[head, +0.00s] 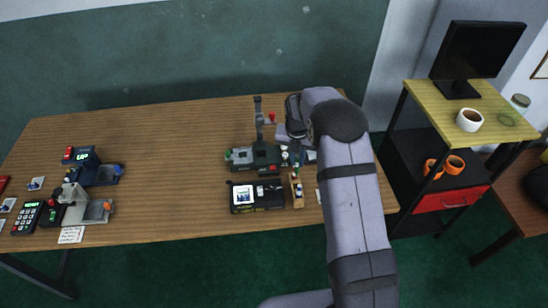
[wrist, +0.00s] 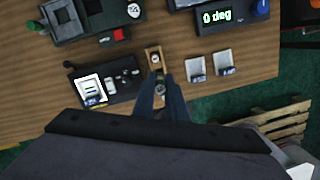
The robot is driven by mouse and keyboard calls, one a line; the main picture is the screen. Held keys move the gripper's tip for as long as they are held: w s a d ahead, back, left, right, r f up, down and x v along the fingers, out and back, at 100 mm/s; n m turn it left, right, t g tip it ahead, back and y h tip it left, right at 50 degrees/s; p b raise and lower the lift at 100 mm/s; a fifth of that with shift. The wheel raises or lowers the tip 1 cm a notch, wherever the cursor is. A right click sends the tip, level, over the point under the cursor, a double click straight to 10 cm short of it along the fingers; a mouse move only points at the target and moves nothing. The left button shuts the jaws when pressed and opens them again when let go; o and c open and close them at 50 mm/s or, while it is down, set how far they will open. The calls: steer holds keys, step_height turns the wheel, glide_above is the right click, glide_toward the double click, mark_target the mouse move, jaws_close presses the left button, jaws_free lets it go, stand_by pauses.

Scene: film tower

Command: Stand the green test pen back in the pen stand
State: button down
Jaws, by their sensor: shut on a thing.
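The pen stand (head: 298,202) is a narrow tan wooden block near the front of the table, right of a black instrument. In the wrist view the pen stand (wrist: 152,51) lies just beyond and partly under my fingers, with a round opening or end in its top. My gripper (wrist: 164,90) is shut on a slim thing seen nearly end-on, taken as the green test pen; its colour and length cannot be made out. The fingertips look over the stand, but the gap in height is unclear. In the head view my arm largely hides the gripper.
A black instrument with a white display (head: 244,196) stands close left of the stand. A grey-black device with a red button (head: 255,157) stands behind it. In the wrist view two white trays (wrist: 195,68) and a green-lit display (wrist: 220,17) lie to the right. The table's middle is clear.

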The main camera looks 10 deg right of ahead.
mark_target(298, 171)
steer(key=shift+s+d+f+m, duration=0.1)
steer(key=shift+s+f+m, duration=0.15)
steer(key=shift+m, duration=0.85)
steer(key=shift+s+d+f+m, duration=0.15)
steer(key=shift+s+m, duration=0.1)
steer(key=shift+m, duration=0.85)
steer(key=shift+a, duration=0.1)
steer(key=shift+f, duration=0.15)
steer(key=shift+f+b, duration=1.35)
steer(key=shift+f+b, duration=0.5)
steer(key=shift+f, duration=0.8)
steer(key=shift+f, duration=0.35)
steer(key=shift+f+b, duration=0.3)
